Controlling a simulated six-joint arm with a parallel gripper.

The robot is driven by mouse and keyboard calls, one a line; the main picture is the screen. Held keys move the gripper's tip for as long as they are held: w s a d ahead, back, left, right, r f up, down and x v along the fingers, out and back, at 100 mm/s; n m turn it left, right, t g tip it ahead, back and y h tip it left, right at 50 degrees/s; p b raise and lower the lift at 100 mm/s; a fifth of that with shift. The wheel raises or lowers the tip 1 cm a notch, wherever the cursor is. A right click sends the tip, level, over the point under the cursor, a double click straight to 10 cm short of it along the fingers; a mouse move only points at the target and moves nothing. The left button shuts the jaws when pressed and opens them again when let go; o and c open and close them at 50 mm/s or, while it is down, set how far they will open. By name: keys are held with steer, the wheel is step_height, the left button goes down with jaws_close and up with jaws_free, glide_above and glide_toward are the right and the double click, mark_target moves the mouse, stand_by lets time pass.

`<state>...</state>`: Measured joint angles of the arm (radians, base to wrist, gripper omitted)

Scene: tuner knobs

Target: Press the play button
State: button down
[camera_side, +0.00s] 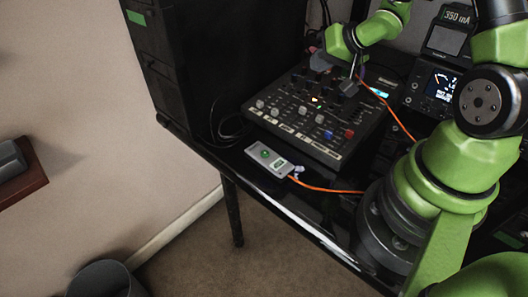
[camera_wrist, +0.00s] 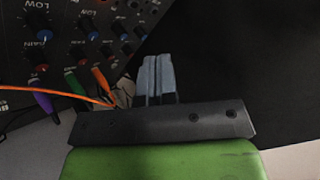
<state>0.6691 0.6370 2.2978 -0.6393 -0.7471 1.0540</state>
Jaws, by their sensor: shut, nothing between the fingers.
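A small light-grey box (camera_side: 268,160) lies at the front edge of the black table, in front of the mixer. It carries a round green button (camera_side: 265,154) and a second green-marked patch; the symbols are too small to read, so I cannot tell for sure which is the play button. The box does not show in the wrist view. My gripper (camera_side: 349,88) is above the back part of the mixer, well behind and to the right of the box. Its grey fingers (camera_wrist: 157,76) are together and empty in the wrist view.
The black mixer (camera_side: 303,138) with knobs and faders fills the table's middle; its knobs show in the wrist view (camera_wrist: 85,45). An orange cable (camera_side: 330,190) runs from the box. A device with a lit screen (camera_side: 442,86) stands right. A dark cabinet stands left.

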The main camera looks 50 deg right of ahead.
stand_by(0.7)
steer(key=n+g+y, duration=0.5)
steer(key=n+y, duration=0.3)
steer(key=n, duration=0.4)
glide_above(265, 151)
steer(key=shift+f, duration=0.15)
steer(key=shift+f, duration=4.4)
steer(key=shift+f, duration=0.1)
steer(key=shift+f, duration=0.3)
